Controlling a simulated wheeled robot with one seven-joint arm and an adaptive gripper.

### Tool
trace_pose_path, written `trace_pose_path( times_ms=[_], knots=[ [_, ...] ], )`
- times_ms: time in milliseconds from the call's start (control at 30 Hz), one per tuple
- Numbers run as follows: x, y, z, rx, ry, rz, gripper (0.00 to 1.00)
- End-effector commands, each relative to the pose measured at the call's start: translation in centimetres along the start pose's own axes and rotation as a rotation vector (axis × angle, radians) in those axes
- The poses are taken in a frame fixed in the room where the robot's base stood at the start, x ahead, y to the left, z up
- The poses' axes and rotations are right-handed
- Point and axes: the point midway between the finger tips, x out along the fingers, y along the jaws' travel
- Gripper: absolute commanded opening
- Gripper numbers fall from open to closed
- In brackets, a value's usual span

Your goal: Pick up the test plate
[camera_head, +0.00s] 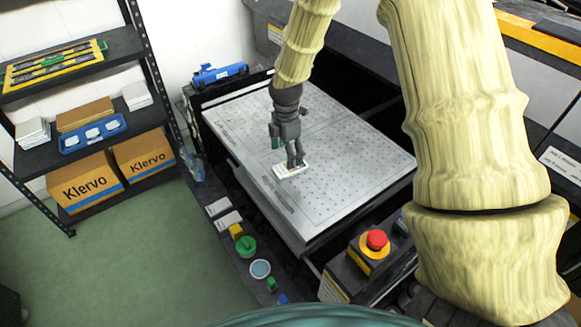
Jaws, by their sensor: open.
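The test plate (285,171) seems to be the small, pale, flat rectangle on the large grey perforated bed (350,152). It lies near the bed's left side, and its upper part is hidden behind my gripper. My gripper (294,164) points down right over the plate, with its fingers apart. The fingertips are at or just above the plate; I cannot tell whether they touch it. No part of the plate is visibly lifted off the bed.
A red emergency button (376,240) stands at the bed's front corner. A blue tool (219,73) lies behind the bed. Ink pots, including a green one (245,246), line the left ledge. A shelf (85,146) with boxes stands left. The bed's right part is clear.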

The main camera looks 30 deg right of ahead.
Motion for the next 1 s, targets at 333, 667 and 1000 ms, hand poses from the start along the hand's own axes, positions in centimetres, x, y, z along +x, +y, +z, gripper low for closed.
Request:
trace_pose_path(
  times_ms=[333,667,1000],
  knots=[
    [2.6,-0.6,-0.8,-0.001,-0.001,-0.004,0.77],
    [5.0,-0.6,-0.8,0.000,0.000,0.000,0.77],
    [5.2,-0.6,-0.8,0.000,0.000,0.000,0.62]
  ],
)
